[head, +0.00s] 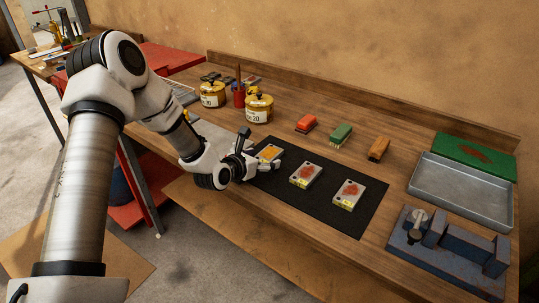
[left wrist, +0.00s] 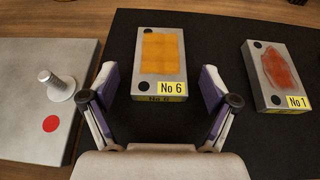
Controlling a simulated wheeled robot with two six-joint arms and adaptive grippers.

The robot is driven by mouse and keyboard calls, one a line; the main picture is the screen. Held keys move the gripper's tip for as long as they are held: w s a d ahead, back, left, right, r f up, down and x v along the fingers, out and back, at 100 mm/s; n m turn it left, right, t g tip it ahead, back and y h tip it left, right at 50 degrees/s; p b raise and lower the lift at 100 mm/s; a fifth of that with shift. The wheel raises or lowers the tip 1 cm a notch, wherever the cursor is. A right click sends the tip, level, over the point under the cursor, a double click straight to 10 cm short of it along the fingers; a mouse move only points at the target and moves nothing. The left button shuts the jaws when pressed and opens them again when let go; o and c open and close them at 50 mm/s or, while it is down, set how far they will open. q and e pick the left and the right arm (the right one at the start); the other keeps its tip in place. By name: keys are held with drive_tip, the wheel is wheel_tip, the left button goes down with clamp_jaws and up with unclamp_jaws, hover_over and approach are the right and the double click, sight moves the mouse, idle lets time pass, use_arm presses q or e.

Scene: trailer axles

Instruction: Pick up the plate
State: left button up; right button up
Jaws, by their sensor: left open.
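Several grey plates lie in a row on a black mat (head: 270,195). The nearest to my left gripper has an orange-yellow patch and a yellow "No 6" label; this No 6 plate (left wrist: 160,50) is also in the head view (head: 269,152). A No 1 plate (left wrist: 278,75) with a red patch lies to its right, in the head view the middle plate (head: 306,174). A third plate (head: 348,193), also red-patched, lies further right. My left gripper (left wrist: 159,85) is open and empty, its fingers either side of the No 6 plate's near end. Their height above it is unclear.
A grey panel (left wrist: 40,100) with a peg and red dot lies left of the mat. Yellow tins (head: 259,107) and red, green and orange brushes (head: 341,134) stand behind. A metal tray (head: 462,190) and blue vice (head: 440,245) are at the right.

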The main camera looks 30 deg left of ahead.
use_arm(q)
drive_tip(key=shift+w, duration=0.15)
drive_tip(key=shift+s+r, duration=0.15)
drive_tip(key=shift+s, duration=0.2)
drive_tip(key=c, duration=1.4)
clamp_jaws()
drive_tip(key=shift+w+r, duration=0.1)
